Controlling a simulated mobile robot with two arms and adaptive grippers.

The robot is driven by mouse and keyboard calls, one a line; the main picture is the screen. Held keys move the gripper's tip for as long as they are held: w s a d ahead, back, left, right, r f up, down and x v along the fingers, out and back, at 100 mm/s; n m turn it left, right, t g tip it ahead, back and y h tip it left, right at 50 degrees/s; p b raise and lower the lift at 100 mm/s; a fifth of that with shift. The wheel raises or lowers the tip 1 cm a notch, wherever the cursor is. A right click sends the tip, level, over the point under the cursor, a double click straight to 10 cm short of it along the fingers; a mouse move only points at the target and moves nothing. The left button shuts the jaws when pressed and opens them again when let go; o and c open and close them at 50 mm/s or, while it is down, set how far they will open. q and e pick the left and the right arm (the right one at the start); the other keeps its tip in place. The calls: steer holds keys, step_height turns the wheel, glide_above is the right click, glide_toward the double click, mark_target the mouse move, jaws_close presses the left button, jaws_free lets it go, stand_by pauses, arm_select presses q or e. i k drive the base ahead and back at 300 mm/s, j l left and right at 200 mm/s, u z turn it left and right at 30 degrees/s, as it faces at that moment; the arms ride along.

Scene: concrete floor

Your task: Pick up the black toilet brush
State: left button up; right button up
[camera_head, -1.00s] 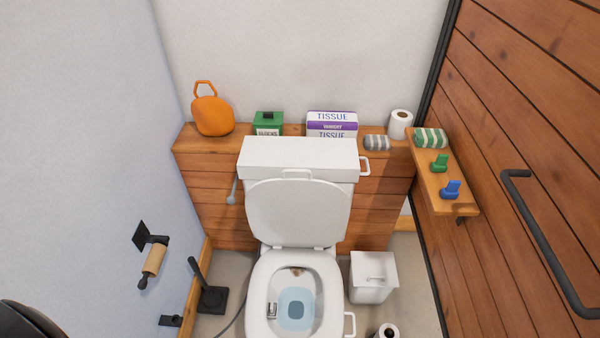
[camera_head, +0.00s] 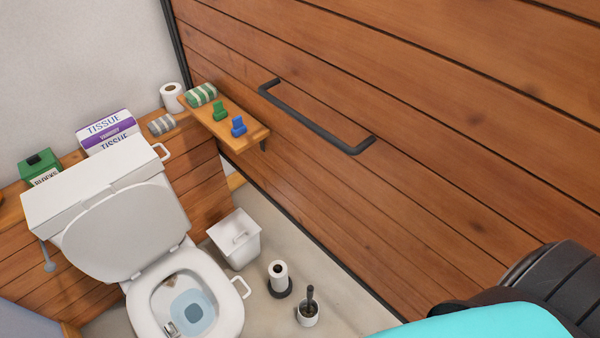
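A toilet brush with a black handle (camera_head: 310,294) stands upright in a small pale holder (camera_head: 308,318) on the floor, right of the toilet (camera_head: 185,297). Its bristle end is hidden inside the holder. The all-black brush in a black stand, left of the toilet in the earlier view, is outside the present view. Neither of my grippers is in view. Only turquoise and black parts, apparently of my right arm, show at the bottom right.
A paper roll on a stand (camera_head: 279,277) and a white bin (camera_head: 237,240) stand between brush and toilet. A wooden wall (camera_head: 430,150) with a black bar handle (camera_head: 315,128) rises to the right. A small shelf (camera_head: 245,137) juts out. Some floor around the holder is clear.

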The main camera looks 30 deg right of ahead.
mark_target(308, 311)
steer(key=k+l+z, duration=0.2)
steer(key=k, duration=0.35)
steer(key=k+l+z, duration=0.2)
steer(key=k+l, duration=0.15)
steer(key=k, duration=0.15)
